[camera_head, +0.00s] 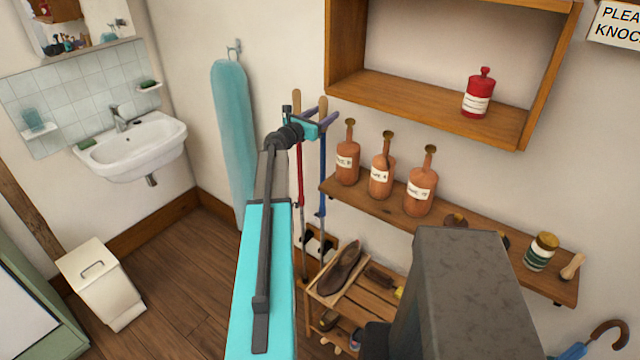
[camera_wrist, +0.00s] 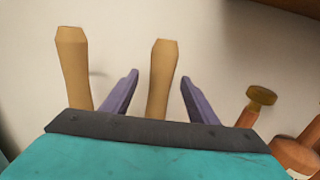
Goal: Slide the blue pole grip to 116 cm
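The blue pole (camera_head: 322,170) stands upright to the right of a red pole (camera_head: 299,180). Each has a pale wooden grip on top; the blue pole's grip (camera_head: 323,104) also shows in the wrist view (camera_wrist: 159,75). My gripper (camera_head: 320,116) is at the top of the poles, its purple fingers on either side of the blue pole's grip. In the wrist view small gaps show between the fingers and this grip, so the gripper looks open around it. The red pole's grip (camera_wrist: 73,65) is outside the left finger. No height marks are readable.
A shelf (camera_head: 390,207) with several brown bottles is close on the right, below a wall cabinet (camera_head: 430,95). A shoe rack (camera_head: 370,300) is at the poles' foot. A teal ironing board (camera_head: 234,130) hangs behind on the left. Floor is free at left.

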